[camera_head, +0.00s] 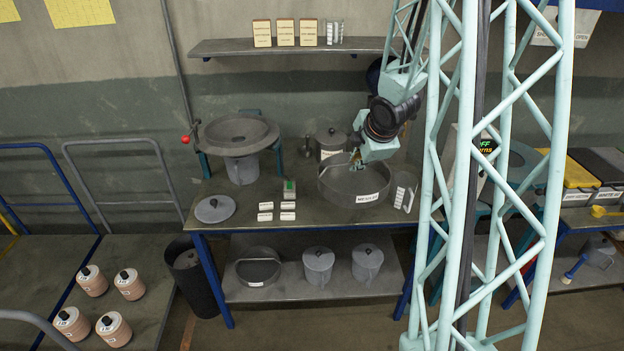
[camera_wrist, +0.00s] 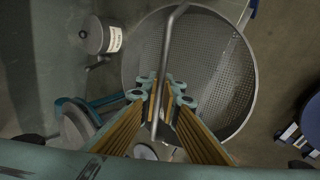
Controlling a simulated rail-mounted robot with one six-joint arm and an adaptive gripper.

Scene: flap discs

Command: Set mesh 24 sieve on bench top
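The sieve (camera_head: 352,190) is a wide round grey pan with a mesh floor and a white front label that seems to read MESH 24. It is level, over the right part of the bench top (camera_head: 250,214); I cannot tell whether its base touches the bench. In the wrist view the sieve (camera_wrist: 215,75) fills the middle, with a bar handle across it. My gripper (camera_wrist: 160,88) has its fingers closed in on either side of this bar, and seems shut on it. In the head view my gripper (camera_head: 356,160) is at the sieve's top, partly hidden by my wrist.
A lidded pot (camera_head: 330,142) stands behind the sieve, and a white slotted holder (camera_head: 404,192) stands close at its right. Small white labelled blocks (camera_head: 288,205) and a round lid (camera_head: 215,209) lie to the left. Another sieve (camera_head: 258,268) is on the lower shelf.

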